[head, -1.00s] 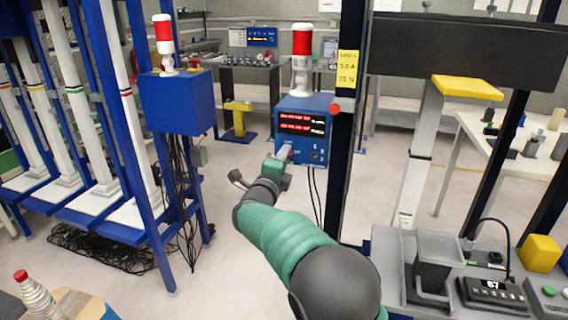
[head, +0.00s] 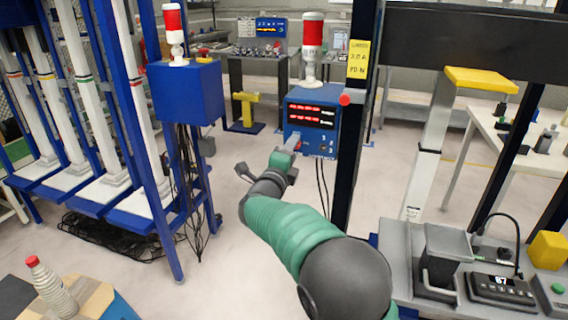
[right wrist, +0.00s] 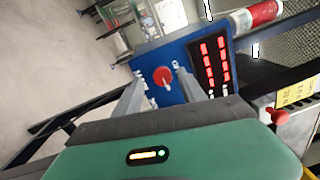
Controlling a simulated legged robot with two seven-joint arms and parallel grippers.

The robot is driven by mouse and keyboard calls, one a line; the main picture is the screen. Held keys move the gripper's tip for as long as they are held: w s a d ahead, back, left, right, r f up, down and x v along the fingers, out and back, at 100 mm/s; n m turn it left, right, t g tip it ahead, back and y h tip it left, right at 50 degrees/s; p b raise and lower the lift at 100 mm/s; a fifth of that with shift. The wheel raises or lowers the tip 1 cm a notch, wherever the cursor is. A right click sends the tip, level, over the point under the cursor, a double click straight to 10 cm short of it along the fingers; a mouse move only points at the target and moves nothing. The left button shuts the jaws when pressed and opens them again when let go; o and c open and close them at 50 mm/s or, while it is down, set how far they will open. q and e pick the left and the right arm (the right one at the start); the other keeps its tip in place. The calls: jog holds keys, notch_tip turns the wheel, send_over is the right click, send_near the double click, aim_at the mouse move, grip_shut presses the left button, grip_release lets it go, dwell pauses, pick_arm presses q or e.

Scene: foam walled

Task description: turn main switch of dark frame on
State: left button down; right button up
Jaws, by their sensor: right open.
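The dark frame (head: 359,110) stands at centre right in the head view, with a blue control box (head: 312,122) on its left side. The box has two rows of lit red digits. In the right wrist view, the main switch (right wrist: 163,77) is a round red knob on the blue panel. My right gripper (head: 294,145) is at the box's lower left and covers the switch in the head view. In the right wrist view my right gripper (right wrist: 160,85) is open, one finger on each side of the knob; I cannot tell whether they touch it. My left gripper is out of view.
A red and white beacon (head: 311,50) tops the box. A red button (head: 345,99) and a yellow label (head: 357,60) sit on the frame's post. A blue rack with another blue box (head: 187,92) stands left. A grey bench (head: 402,270) is at lower right. Floor between is clear.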

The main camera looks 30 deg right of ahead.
jog(key=p+v, duration=0.1)
jog(key=v, duration=1.5)
jog(key=shift+p, duration=0.3)
jog(key=shift+f, duration=0.15)
